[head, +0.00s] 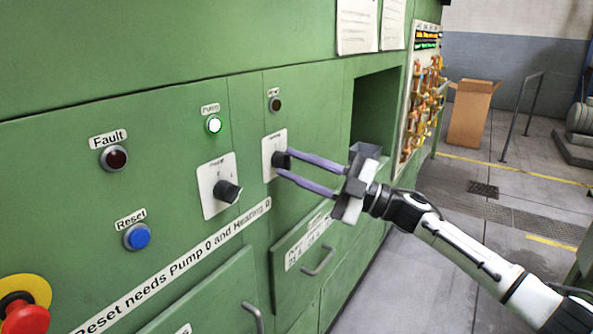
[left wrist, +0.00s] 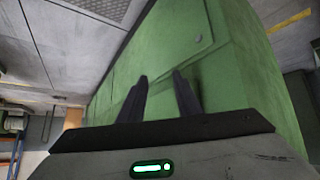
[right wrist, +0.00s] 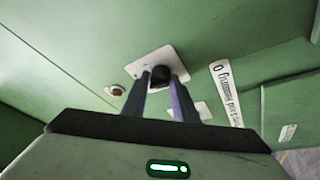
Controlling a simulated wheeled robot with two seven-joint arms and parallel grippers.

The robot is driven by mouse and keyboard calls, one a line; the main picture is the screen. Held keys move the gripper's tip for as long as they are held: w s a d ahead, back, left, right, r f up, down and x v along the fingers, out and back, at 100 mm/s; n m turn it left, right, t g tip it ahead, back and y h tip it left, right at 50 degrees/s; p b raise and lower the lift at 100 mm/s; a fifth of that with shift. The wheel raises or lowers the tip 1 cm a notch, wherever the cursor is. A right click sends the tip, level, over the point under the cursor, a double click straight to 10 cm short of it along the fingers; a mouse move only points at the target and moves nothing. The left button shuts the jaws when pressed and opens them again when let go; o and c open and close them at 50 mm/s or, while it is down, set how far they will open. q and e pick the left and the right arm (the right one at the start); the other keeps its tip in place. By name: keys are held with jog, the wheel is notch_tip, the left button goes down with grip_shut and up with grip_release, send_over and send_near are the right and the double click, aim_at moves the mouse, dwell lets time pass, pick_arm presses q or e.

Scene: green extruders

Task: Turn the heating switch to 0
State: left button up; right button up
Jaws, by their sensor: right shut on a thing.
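The heating switch (head: 281,160) is a black knob on a white plate (head: 268,141) on the green panel. In the right wrist view the knob (right wrist: 161,73) sits between the two fingers against its white plate (right wrist: 174,58). My right gripper (head: 279,164) is shut on this knob, coming in from the right. The fingers and the angle hide where the knob points. My left gripper shows only in the left wrist view (left wrist: 160,77); its fingers are apart with nothing between them, in front of a green cabinet side.
Left of the heating switch are the pump switch (head: 227,191), a lit green-white lamp (head: 214,125), a dark red fault lamp (head: 114,158), a blue reset button (head: 137,237) and a red emergency button (head: 25,317). A drawer handle (head: 318,261) juts out below. Open floor lies right.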

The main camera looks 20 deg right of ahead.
jog(key=shift+f+n+g, duration=0.1)
jog(key=shift+n+g, duration=0.2)
jog(key=shift+n, duration=0.4)
jog(key=o, duration=1)
jog(key=shift+s+d+f, duration=0.15)
jog(key=shift+s+d, duration=0.05)
jog(key=shift+d, duration=0.25)
jog(key=b+v, duration=0.2)
jog(key=v, duration=0.7)
jog(key=shift+s+d, duration=0.15)
